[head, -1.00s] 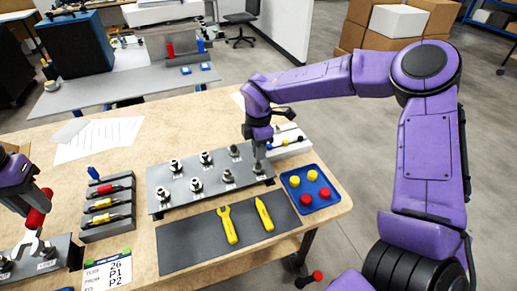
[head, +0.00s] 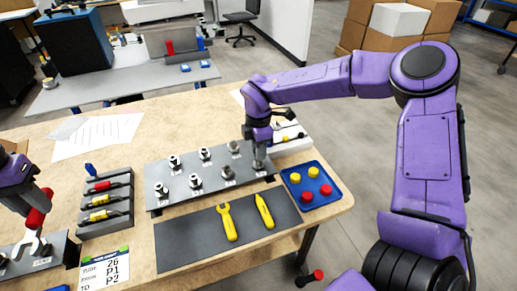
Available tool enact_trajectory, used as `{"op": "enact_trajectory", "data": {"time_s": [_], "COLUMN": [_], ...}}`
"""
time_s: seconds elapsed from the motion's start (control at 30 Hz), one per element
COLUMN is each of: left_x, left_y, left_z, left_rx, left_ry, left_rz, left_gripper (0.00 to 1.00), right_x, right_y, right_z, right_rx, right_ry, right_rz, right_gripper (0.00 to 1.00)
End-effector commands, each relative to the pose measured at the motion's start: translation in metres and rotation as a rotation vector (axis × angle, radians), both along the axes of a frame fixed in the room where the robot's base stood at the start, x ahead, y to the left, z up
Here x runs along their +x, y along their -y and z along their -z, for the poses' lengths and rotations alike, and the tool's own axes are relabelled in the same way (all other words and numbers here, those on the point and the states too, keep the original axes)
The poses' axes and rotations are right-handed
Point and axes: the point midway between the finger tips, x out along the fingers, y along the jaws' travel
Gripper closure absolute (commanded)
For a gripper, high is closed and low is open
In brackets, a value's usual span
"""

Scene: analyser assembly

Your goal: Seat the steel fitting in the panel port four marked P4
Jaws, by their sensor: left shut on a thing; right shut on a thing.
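The grey panel (head: 212,192) lies on the bench with several steel fittings standing on it in two rows; its port markings are too small to read. My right gripper (head: 259,163) points down at the panel's right end, shut on a small steel fitting that its jaws largely hide. I cannot tell whether that fitting is in a port. My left gripper (head: 37,214) is at the left edge, shut on a red-handled open-ended wrench (head: 38,244). The wrench's jaw is over a grey block (head: 52,259) at the lower left, close to a fitting there.
A rack with coloured-handled tools (head: 106,222) stands left of the panel. In front lies a dark mat (head: 190,249) with a yellow wrench (head: 228,221) and a yellow pointed tool (head: 264,210). A blue tray (head: 296,204) with red and yellow caps sits at right. A printed card (head: 104,270) lies in front.

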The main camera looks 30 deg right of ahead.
Motion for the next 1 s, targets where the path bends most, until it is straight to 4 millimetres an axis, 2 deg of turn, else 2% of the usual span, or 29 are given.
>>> {"op": "enact_trajectory", "data": {"time_s": [0.03, 0.1, 0.37, 0.47, 0.57, 0.8, 1.0], "left_x": [0.0, 0.0, 0.0, 0.0, 0.0, 0.0, 0.0], "left_y": [0.0, 0.0, 0.0, 0.0, 0.0, 0.0, 0.0], "left_z": [0.0, 0.0, 0.0, 0.001, 0.005, 0.012, 0.014], "left_rx": [0.0, 0.0, 0.0, 0.0, 0.0, 0.0, 0.0], "left_ry": [0.001, 0.0, 0.0, 0.0, 0.0, 0.0, 0.0], "left_rz": [0.0, 0.0, 0.0, 0.0, 0.0, 0.0, 0.0], "left_gripper": [1.0, 1.0, 1.0, 1.0, 1.0, 1.0, 1.0], "right_x": [0.0, 0.0, 0.0, 0.001, 0.001, 0.001, 0.0], "right_y": [0.0, 0.0, 0.0, 0.0, 0.0, -0.001, -0.001], "right_z": [0.0, 0.0, 0.0, -0.007, -0.026, -0.087, -0.116], "right_rx": [0.0, 0.0, 0.0, -0.001, 0.0, -0.001, 0.0], "right_ry": [0.0, 0.0, 0.0, 0.003, 0.006, 0.005, 0.002], "right_rz": [0.0, 0.0, 0.0, 0.0, 0.001, 0.001, 0.001], "right_gripper": [0.68, 0.48, 0.48, 0.48, 0.48, 0.48, 0.48]}}
